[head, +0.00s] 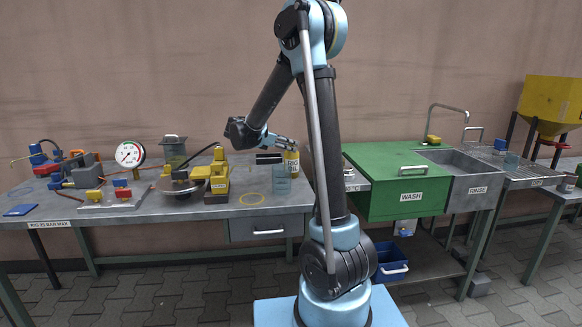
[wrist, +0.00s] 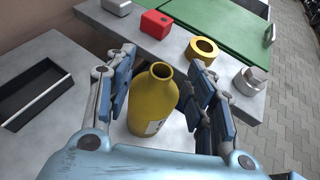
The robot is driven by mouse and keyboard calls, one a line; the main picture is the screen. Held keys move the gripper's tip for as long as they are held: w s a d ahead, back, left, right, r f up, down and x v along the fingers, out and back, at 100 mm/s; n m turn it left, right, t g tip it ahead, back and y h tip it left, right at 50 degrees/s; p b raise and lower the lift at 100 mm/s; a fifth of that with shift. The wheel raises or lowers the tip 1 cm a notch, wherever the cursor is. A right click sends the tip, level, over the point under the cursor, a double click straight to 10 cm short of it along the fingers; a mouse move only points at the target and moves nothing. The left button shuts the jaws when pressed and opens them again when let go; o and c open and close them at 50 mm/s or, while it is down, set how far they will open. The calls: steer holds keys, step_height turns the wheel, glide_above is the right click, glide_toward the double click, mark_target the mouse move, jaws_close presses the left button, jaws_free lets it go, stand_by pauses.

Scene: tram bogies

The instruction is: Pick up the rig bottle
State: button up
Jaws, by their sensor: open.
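The rig bottle (head: 291,163) is yellow with a white label reading "RIG", and it stands upright on the grey bench, partly behind my gripper in the head view. In the wrist view the bottle (wrist: 153,97) stands between my two fingers, with its open neck facing up toward the camera. My gripper (wrist: 158,88) is open, with one blue-padded finger on each side of the bottle. The right finger looks very close to the bottle; I cannot tell whether it touches. In the head view my gripper (head: 284,143) reaches in from the left at the bottle's upper part.
A black tray (wrist: 40,95) lies left of the bottle. A red block (wrist: 155,24), a yellow ring (wrist: 202,50) and a metal piece (wrist: 250,80) sit beyond it. The green WASH cabinet (head: 385,185) is to the right.

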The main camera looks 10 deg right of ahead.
steer(key=shift+x, duration=1.25)
steer(key=shift+a, duration=0.1)
steer(key=shift+c, duration=0.4)
jaws_close()
steer(key=shift+r, duration=5)
